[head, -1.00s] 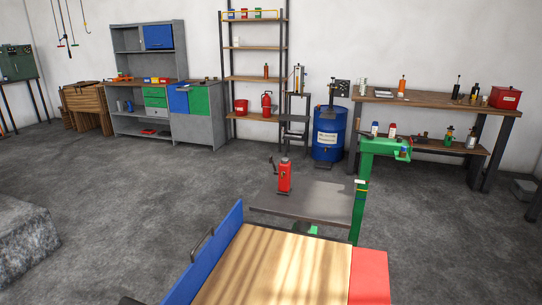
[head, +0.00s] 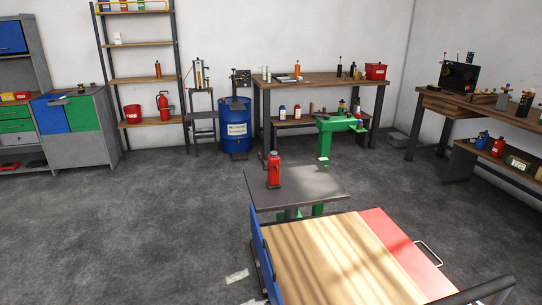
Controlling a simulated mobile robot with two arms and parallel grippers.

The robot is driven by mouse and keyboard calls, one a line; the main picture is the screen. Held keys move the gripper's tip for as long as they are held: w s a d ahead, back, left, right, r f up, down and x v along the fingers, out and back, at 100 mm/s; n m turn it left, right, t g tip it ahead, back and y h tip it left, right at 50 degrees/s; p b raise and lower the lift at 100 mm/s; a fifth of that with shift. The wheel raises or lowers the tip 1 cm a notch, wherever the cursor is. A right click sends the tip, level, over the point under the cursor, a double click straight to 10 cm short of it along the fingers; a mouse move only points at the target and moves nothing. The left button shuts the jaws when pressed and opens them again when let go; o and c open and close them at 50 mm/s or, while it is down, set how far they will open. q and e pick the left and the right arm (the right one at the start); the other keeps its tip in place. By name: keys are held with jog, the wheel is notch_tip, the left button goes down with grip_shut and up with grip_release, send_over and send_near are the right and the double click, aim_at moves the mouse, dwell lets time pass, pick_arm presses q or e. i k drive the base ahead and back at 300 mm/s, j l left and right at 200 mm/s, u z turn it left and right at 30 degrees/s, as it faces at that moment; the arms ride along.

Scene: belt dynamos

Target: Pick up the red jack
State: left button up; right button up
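The red jack (head: 274,172) stands upright on a dark grey tabletop (head: 312,186), near its left side. Nothing covers the jack, and no gripper touches it. Neither of my grippers is in the head view.
A cart with a wooden top (head: 330,255), red panel (head: 400,245) and blue side (head: 258,235) fills the foreground, right by the tabletop. A green stand (head: 324,140) rises behind it. A blue barrel (head: 235,125) and workbench (head: 310,81) line the wall. Floor at left (head: 140,220) is clear.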

aim_at(273, 182)
jog(key=j, duration=0.5)
jog(key=i+j+z, duration=0.25)
jog(key=i+j, duration=0.15)
jog(key=i, duration=0.2)
jog(key=i+j+z, duration=0.25)
jog(key=i+j, duration=0.3)
jog(key=i+j+z, duration=0.25)
jog(key=i+j, duration=0.3)
jog(key=i+j+z, duration=0.25)
jog(key=i+j, duration=0.25)
jog(key=j, duration=0.3)
jog(key=k, duration=0.5)
